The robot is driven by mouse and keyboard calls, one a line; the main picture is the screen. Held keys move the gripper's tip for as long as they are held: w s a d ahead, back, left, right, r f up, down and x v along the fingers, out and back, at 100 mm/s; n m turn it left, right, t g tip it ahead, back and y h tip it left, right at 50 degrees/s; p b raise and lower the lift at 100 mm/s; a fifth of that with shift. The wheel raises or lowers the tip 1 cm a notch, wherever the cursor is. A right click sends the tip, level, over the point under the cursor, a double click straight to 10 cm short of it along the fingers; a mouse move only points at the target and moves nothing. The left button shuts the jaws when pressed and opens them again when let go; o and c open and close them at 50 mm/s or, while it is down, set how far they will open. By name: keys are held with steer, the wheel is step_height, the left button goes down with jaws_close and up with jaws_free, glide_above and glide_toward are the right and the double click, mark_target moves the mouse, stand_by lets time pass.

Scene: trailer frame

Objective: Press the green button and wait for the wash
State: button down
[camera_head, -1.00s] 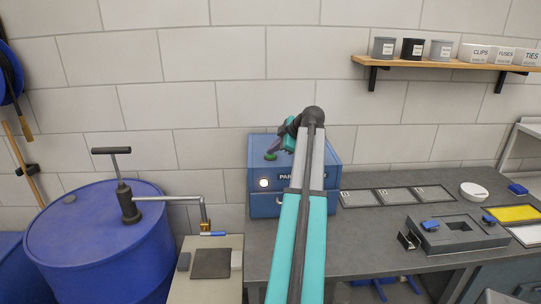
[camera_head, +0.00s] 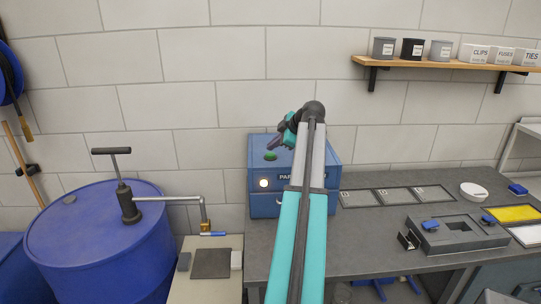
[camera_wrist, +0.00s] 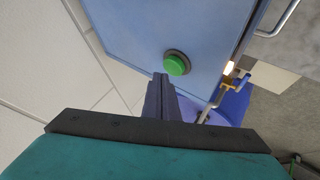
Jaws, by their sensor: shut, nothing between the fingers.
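The blue parts washer (camera_head: 262,204) stands on the bench against the wall, and my arm covers part of its front label. Its green button (camera_head: 270,156) is on the top face; it also shows in the wrist view (camera_wrist: 177,64) as a round green cap in a dark ring. A round white lamp (camera_head: 264,183) glows on the washer's front. My gripper (camera_head: 268,140) is over the washer top, close to the button. In the wrist view its dark fingers (camera_wrist: 160,78) are shut and empty, their tips beside the button in the picture. No contact with the button is visible.
A blue drum (camera_head: 100,235) with a hand pump (camera_head: 128,203) stands at left. Grey trays (camera_head: 395,195), a dark fixture (camera_head: 458,233) and a white bowl (camera_head: 473,191) are on the bench at right. A shelf (camera_head: 450,65) with containers hangs above.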

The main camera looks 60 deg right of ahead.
mark_target(273, 155)
steer(key=shift+r+p, duration=0.6)
steer(key=shift+r, duration=1.95)
steer(key=shift+f, duration=0.1)
